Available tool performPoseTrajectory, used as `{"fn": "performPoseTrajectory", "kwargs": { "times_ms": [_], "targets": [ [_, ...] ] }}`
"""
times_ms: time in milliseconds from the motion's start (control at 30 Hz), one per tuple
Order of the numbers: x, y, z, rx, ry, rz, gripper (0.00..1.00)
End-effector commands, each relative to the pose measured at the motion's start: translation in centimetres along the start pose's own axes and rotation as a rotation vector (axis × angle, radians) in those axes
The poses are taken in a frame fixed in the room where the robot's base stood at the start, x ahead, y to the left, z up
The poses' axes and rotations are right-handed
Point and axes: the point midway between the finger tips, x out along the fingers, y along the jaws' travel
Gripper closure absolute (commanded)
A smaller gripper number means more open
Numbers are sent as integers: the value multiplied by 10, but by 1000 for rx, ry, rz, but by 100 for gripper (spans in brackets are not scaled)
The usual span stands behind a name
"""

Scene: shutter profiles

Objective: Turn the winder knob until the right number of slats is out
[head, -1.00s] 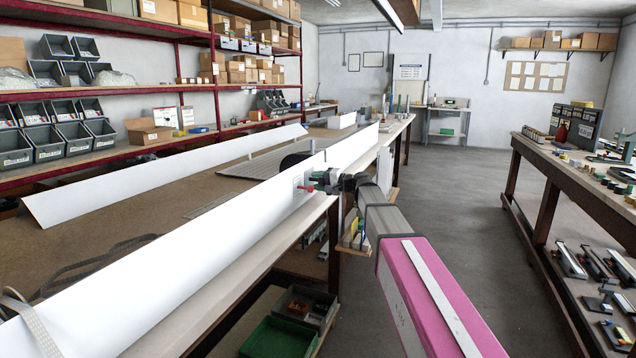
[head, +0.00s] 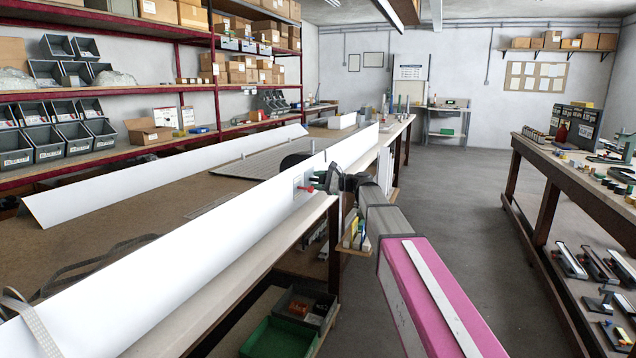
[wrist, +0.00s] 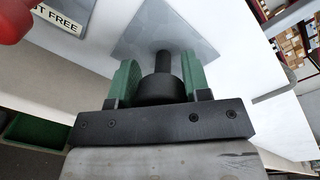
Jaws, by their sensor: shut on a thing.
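The black winder knob (wrist: 160,90) is in the wrist view, in front of a grey plate (wrist: 190,32) on a white panel. My gripper (wrist: 163,78) is shut on the knob, with a green pad on each side of it. A grey slatted sheet (head: 245,172) lies on the bench between the two white side panels. The lines between its slats are too fine to count. A dark round part (head: 293,161) stands at its near right edge.
A red part (wrist: 14,20) and a label ending "T FREE" (wrist: 62,18) are near the knob. The second white panel (head: 150,178) is farther back. A green bin (head: 278,338) sits under the bench. The floor aisle (head: 455,200) to the right is clear.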

Motion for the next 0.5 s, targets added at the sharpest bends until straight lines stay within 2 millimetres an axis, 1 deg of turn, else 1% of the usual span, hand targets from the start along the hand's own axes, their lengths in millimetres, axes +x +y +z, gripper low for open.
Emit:
{"fn": "performPoseTrajectory", "kwargs": {
  "times_ms": [200, 500],
  "targets": [
    [-1, 1, -1, 72, -2, 1, 80],
    [-1, 1, -1, 98, -3, 2, 80]
  ]
}}
